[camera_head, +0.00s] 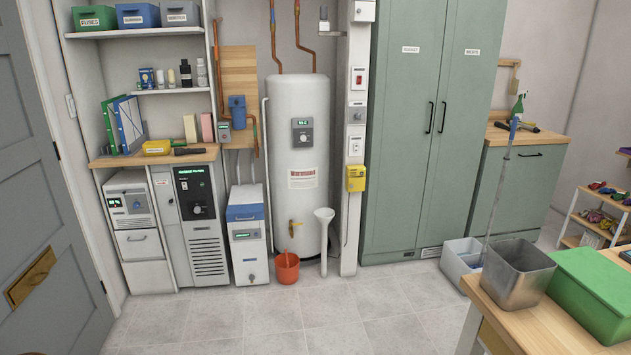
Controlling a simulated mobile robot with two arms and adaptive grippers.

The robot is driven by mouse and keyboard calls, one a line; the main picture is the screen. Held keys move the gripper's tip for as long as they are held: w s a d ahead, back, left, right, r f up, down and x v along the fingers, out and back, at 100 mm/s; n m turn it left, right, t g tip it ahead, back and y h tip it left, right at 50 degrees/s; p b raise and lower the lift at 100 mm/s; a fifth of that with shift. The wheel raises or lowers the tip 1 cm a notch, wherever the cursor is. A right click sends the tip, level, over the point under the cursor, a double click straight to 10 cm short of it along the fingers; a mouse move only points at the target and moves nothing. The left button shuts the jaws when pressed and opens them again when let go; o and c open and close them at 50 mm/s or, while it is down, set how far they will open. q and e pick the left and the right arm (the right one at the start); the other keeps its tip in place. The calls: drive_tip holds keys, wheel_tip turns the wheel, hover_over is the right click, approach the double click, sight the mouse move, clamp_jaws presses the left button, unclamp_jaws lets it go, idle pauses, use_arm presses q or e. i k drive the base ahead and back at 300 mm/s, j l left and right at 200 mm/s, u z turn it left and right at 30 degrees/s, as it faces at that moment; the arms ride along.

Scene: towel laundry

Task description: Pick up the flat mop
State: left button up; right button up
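A long grey pole with a blue top end, which looks like the flat mop (498,190), stands slightly tilted at the right, in front of the green cabinets. Its lower end goes down toward a pale grey bucket (455,262) on the floor. The mop's head cannot be made out clearly; a metal bin partly blocks that area. Neither of my grippers is in view.
A wooden table (545,335) at the lower right holds a metal bin (517,275) and a green lidded box (595,290). A red-orange bucket (287,268) stands by the white water heater (300,160). The tiled floor in the middle is clear.

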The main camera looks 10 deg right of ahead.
sight(514, 125)
drive_tip(key=i+z, duration=0.15)
drive_tip(key=i, duration=0.45)
drive_tip(key=i+j+z, duration=0.15)
drive_tip(key=i, duration=0.5)
drive_tip(key=i+j+z, duration=0.15)
drive_tip(key=i, duration=0.45)
drive_tip(key=i+z, duration=0.75)
drive_tip(key=i+j+z, duration=0.15)
drive_tip(key=z, duration=0.25)
drive_tip(key=i+j+z, duration=0.35)
drive_tip(key=i, duration=1.1)
drive_tip(key=l+z, duration=0.05)
drive_tip(key=l, duration=0.05)
